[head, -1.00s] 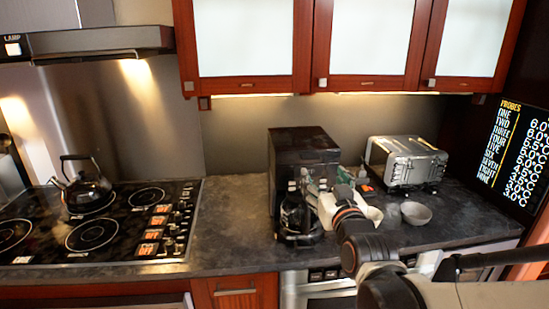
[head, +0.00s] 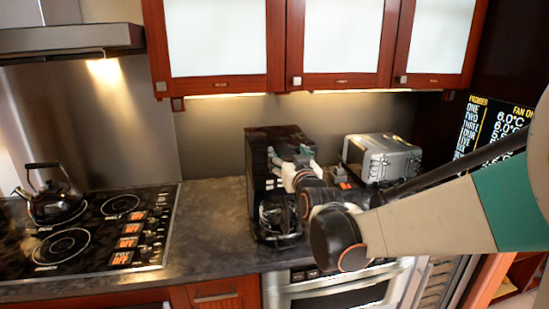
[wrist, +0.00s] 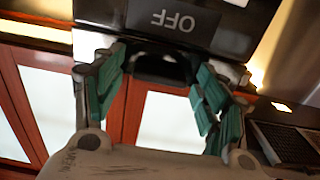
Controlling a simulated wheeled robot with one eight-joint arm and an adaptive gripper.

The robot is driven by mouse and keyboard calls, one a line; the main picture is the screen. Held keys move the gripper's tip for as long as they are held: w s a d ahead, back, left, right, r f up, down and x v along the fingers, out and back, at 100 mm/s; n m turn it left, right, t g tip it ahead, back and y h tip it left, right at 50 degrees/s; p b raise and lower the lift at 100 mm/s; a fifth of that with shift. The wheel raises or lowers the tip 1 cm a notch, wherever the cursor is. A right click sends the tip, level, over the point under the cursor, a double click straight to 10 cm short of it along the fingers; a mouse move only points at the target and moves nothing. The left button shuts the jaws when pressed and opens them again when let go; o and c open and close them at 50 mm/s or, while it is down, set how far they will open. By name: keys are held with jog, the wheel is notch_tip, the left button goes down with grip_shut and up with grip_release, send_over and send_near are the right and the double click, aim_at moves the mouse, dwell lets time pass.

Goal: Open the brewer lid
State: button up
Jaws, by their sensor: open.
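The black coffee brewer (head: 262,165) stands on the counter in the head view, with a glass carafe (head: 277,217) low in its front. Its top (head: 275,133) looks flat and closed; I cannot make out the lid's edge. My gripper (head: 299,157) is at the upper front of the brewer, partly hidden by my own arm. In the wrist view my gripper (wrist: 160,66) is open, its teal-padded fingers on either side of a dark part of the brewer's front (wrist: 230,25), near an upside-down OFF label. I cannot tell whether they touch it.
A silver toaster (head: 383,157) stands right of the brewer, partly behind my arm. Wooden wall cabinets (head: 340,80) hang above. A stove with a kettle (head: 52,200) is at the left. Bare counter (head: 212,215) lies between stove and brewer.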

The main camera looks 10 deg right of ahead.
jog(key=shift+c, duration=0.6)
jog(key=c, duration=1.4)
jog(key=shift+r, duration=0.15)
jog(key=w+r+g+p, duration=0.4)
jog(key=r+g+p, duration=0.3)
jog(key=r+p, duration=0.95)
jog(key=w+r+g+p, duration=0.5)
jog(key=w+r+p, duration=0.1)
jog(key=w+p, duration=0.3)
jog(key=shift+r+p, duration=0.15)
jog(key=shift+p, duration=0.25)
jog(key=shift+w+r+p, duration=0.2)
jog(key=shift+w+p, duration=0.05)
jog(key=shift+w, duration=0.25)
jog(key=shift+w+r+p, duration=0.2)
jog(key=shift+w+p, duration=0.05)
jog(key=shift+w, duration=0.25)
